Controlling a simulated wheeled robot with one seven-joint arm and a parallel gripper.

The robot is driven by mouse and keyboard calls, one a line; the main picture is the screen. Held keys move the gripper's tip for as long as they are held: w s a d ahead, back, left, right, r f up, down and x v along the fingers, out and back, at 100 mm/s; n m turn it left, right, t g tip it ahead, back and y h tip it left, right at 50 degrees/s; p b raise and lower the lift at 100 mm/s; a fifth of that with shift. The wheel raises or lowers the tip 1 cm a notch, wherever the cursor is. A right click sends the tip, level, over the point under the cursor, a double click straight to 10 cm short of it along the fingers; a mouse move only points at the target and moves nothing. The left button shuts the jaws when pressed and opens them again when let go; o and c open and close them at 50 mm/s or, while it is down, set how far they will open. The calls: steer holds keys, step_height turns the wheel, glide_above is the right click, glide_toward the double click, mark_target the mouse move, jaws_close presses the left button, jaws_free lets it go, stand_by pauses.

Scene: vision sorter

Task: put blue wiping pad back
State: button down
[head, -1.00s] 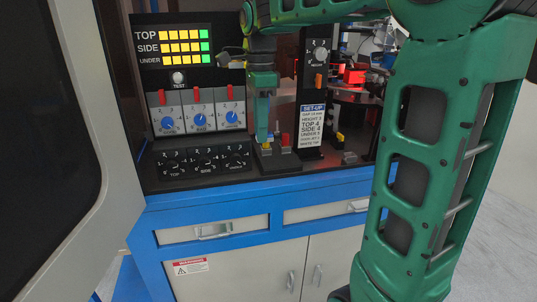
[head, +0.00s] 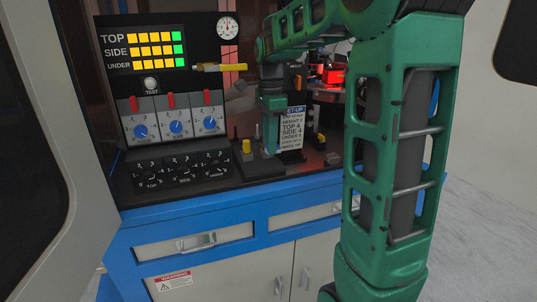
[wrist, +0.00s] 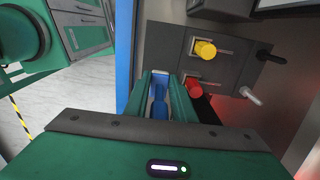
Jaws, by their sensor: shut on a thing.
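My gripper (head: 271,148) is low over the right part of the bench, just right of a yellow knob (head: 246,147). In the wrist view my gripper (wrist: 160,88) is shut on a blue thing with a pale end, which looks like the blue wiping pad (wrist: 160,106). The fingers cover its sides. I cannot make the pad out in the head view. Just beyond the fingers, a dark slotted plate (wrist: 222,75) carries the yellow knob (wrist: 204,49) and a red knob (wrist: 193,87). I cannot tell whether the pad touches anything below.
A black lever (wrist: 264,54) and a silver lever (wrist: 250,95) stick out from the plate. A black dial box (head: 181,170) and a switch panel (head: 173,118) stand left of my gripper. A set-up sign (head: 293,128) is close on its right. The blue bench edge (head: 200,212) runs in front.

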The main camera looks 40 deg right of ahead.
steer(key=shift+f, duration=2)
steer(key=c, duration=1.5)
jaws_free()
step_height(320, 180, up, 12)
steer(key=shift+r, duration=0.1)
